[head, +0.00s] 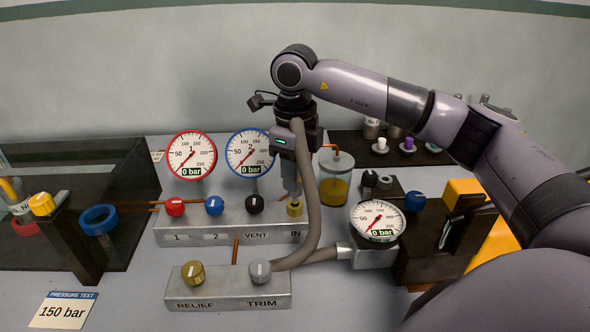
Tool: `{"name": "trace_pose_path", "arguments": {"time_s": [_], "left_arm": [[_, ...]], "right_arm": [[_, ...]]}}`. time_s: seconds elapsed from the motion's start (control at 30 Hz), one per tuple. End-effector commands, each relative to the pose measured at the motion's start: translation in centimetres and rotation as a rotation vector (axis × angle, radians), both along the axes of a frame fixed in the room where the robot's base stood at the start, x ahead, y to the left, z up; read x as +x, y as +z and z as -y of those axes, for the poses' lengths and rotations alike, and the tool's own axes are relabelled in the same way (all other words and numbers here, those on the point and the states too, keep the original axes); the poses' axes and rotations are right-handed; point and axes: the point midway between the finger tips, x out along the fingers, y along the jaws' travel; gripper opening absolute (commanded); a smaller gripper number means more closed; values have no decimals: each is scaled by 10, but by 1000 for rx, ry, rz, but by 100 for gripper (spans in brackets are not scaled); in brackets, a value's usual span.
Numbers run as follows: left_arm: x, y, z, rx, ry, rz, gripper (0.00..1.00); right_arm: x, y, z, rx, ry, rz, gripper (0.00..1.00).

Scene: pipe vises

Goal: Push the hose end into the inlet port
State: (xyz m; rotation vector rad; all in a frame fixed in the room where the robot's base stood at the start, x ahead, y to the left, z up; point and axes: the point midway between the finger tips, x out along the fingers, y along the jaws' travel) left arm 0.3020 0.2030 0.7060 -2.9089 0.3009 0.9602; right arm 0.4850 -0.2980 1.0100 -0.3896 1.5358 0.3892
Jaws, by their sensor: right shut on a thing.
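The grey hose (311,190) bends over at my right gripper and curves down toward the TRIM knob. My right gripper (292,172) points down and is shut on the hose end (293,187). The metal hose end is upright, directly above the brass inlet port (295,207) marked IN. Its tip appears at or just over the port's mouth; I cannot tell whether it has entered. The port is at the right end of the grey manifold block (230,232). My left gripper is not in view.
Red (175,206), blue (214,204) and black (255,203) knobs line the manifold. Two gauges (191,155) stand behind it, reading 0 bar. The RELIEF and TRIM block (228,291) is in front. A third gauge (377,221) and an amber jar (336,187) are close right.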

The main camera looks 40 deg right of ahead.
Motion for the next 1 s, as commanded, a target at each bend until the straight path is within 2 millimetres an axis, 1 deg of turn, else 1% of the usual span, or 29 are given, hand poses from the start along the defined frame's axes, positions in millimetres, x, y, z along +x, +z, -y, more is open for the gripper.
{"name": "trace_pose_path", "arguments": {"time_s": [0.97,1.0], "left_arm": [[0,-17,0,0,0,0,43],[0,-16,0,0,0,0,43]], "right_arm": [[0,-25,0,1,0,2,0],[0,-24,0,1,0,2,39]]}}
